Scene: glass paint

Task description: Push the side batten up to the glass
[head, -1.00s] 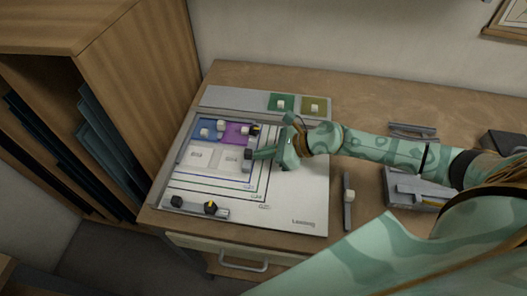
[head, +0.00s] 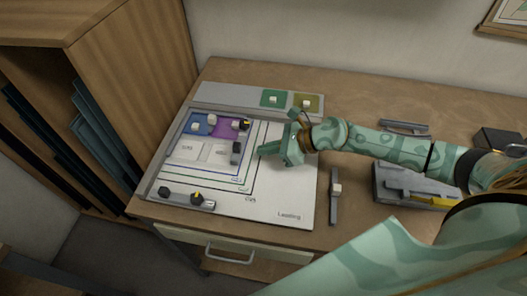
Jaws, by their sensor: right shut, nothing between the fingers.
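The side batten (head: 236,153) is a short bar with a dark block, on the right of the glass on the white board (head: 287,185). A black-and-yellow knob (head: 245,124) sits near its far end. The glass shows a blue pane (head: 199,128), a purple pane (head: 222,131) and pale panes (head: 187,149) nearer. I cannot tell whether the batten touches the glass. My right gripper (head: 261,150) is shut and empty, just right of the dark block, with a small gap. My left gripper is not in view.
A front batten (head: 180,199) with knobs lies along the board's near-left edge. Green (head: 276,97) and olive (head: 308,103) panes lie behind. A grey tray (head: 400,185) stands right. A wooden rack (head: 125,75) rises left.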

